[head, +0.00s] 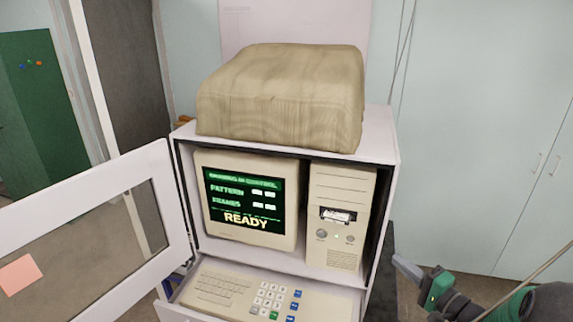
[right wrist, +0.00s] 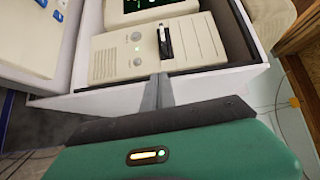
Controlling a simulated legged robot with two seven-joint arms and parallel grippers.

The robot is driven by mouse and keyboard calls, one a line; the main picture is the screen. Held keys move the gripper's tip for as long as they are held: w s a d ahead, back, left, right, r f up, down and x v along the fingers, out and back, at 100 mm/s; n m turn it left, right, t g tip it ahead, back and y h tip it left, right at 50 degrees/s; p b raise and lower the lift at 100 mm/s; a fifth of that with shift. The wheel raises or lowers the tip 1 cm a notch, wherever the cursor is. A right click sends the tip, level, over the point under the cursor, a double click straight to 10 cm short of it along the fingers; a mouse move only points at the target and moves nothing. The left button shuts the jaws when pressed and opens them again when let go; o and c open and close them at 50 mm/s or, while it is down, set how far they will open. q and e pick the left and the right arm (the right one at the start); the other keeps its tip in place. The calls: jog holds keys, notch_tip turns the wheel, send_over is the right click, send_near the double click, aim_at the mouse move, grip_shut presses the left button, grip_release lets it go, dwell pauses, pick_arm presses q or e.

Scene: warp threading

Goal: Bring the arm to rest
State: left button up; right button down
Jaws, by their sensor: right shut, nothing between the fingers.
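My right gripper (head: 408,268) is at the lower right of the head view, to the right of the computer cabinet. It also shows in the right wrist view (right wrist: 158,92), its fingers together and empty, pointing toward the cabinet's edge. Whether it touches the cabinet I cannot tell. My left gripper is not in view. A beige monitor (head: 246,203) in the cabinet shows READY on its green and black screen. A beige computer tower (head: 338,215) stands beside it, with a slot holding something white; it also shows in the right wrist view (right wrist: 145,50).
The white cabinet (head: 382,150) has its windowed door (head: 160,165) swung open to the left. A keyboard drawer (head: 240,292) is out below the monitor. A covered bulky object (head: 280,95) sits on top. Pale wall cupboards (head: 490,130) stand behind at right.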

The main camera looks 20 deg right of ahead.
jog(key=w+a+f+n+g+h, duration=0.2)
jog(key=a+f+n+g+h, duration=0.4)
jog(key=a, duration=0.4)
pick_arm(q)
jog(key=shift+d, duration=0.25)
pick_arm(e)
jog(key=s+a+f+n+g+y, duration=0.1)
jog(key=s+a+f+n+g, duration=0.1)
jog(key=s+a+n+g, duration=0.2)
jog(key=s+a+f+n+g, duration=0.3)
jog(key=s+a, duration=0.7)
jog(key=s, duration=0.4)
jog(key=shift+s+a+f+n+g+y, duration=0.4)
jog(key=shift+n+g, duration=0.3)
jog(key=shift+n, duration=0.1)
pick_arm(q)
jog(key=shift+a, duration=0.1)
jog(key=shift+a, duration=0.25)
pick_arm(e)
jog(key=shift+a+r, duration=0.1)
jog(key=shift+a, duration=0.25)
